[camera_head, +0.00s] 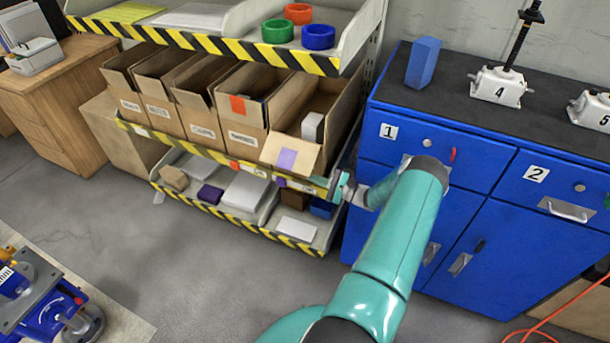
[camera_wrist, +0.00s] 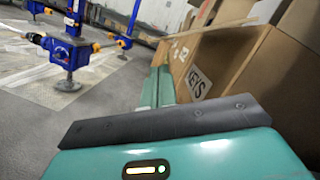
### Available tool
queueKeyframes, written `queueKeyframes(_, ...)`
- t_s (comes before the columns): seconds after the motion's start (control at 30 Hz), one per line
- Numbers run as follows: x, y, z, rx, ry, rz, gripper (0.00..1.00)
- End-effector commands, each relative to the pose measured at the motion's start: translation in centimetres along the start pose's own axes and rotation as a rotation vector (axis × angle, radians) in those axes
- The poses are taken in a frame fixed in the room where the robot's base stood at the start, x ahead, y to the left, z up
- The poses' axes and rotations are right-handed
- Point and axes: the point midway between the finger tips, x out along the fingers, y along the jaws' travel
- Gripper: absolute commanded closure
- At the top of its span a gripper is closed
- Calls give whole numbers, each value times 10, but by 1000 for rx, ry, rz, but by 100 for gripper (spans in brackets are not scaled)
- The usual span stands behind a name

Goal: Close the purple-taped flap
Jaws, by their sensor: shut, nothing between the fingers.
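The purple-taped flap (camera_head: 272,150) hangs outward and open at the front of the rightmost cardboard box (camera_head: 344,108) on the middle shelf. Its purple tape (camera_head: 287,159) faces out, and a grey-white block stands inside the box. My gripper (camera_head: 337,188) is low and to the right of the flap, near the shelf's striped edge, and appears apart from it. In the wrist view the shut, empty fingers (camera_wrist: 156,88) run alongside a box front labelled KEYS (camera_wrist: 230,75). A thin cardboard edge (camera_wrist: 215,32) crosses above them; I cannot tell if it is the flap.
Several open boxes, one with orange tape (camera_head: 238,105), stand left of it. The upper tray (camera_head: 200,42) overhangs the boxes. A blue cabinet (camera_head: 450,205) is close on the right. Grey floor (camera_head: 150,250) is clear in front; blue jacks (camera_wrist: 68,50) stand beyond.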

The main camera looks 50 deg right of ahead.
Motion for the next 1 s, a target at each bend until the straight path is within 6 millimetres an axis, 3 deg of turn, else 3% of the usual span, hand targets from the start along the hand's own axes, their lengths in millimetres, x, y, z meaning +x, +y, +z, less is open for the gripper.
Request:
queueKeyframes(0.3,60,1,1,1,-3,4,100)
queueKeyframes(0.5,84,0,0,1,-3,4,100)
queueKeyframes(1.0,90,0,0,5,-2,1,100)
